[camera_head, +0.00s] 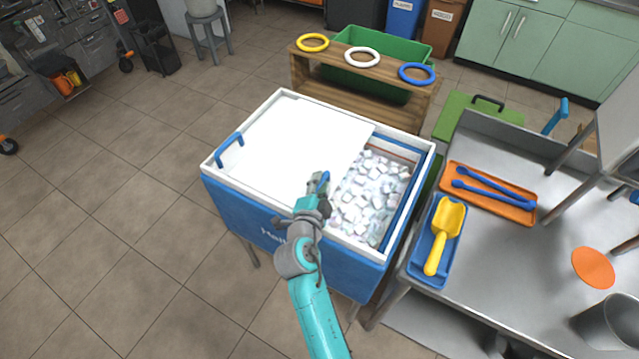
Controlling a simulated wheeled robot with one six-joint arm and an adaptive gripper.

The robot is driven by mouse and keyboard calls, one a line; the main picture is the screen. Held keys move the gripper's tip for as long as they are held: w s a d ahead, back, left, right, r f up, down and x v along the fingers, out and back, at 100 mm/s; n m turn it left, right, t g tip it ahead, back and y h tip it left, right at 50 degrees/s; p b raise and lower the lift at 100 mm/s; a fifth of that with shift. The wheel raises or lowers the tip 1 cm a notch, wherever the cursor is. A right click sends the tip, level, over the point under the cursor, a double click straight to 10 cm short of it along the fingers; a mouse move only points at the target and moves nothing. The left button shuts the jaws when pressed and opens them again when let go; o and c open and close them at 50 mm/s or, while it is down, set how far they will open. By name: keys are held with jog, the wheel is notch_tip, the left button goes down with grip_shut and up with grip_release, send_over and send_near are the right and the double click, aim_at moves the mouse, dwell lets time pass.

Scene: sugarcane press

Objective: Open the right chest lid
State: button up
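The chest (330,272) is a blue box with a white rim in the middle of the view. A white lid panel (300,135) covers its left and middle part. I cannot tell whether this is one lid or two stacked. The right part is uncovered and shows white ice cubes (375,198). A blue handle (230,148) sits at the panel's left edge. My gripper (319,186) is over the chest's front, near the panel's right edge. A small blue piece, perhaps a lid handle, shows at its fingertips. Whether the fingers are shut on it is unclear.
A steel table (500,265) stands close on the right, with a yellow scoop (446,232) in a blue tray and blue tongs (490,190) on an orange tray. A wooden rack (345,98) with rings stands behind the chest. The floor to the left is clear.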

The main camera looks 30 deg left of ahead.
jog(key=v, duration=1.2)
dwell(0.4)
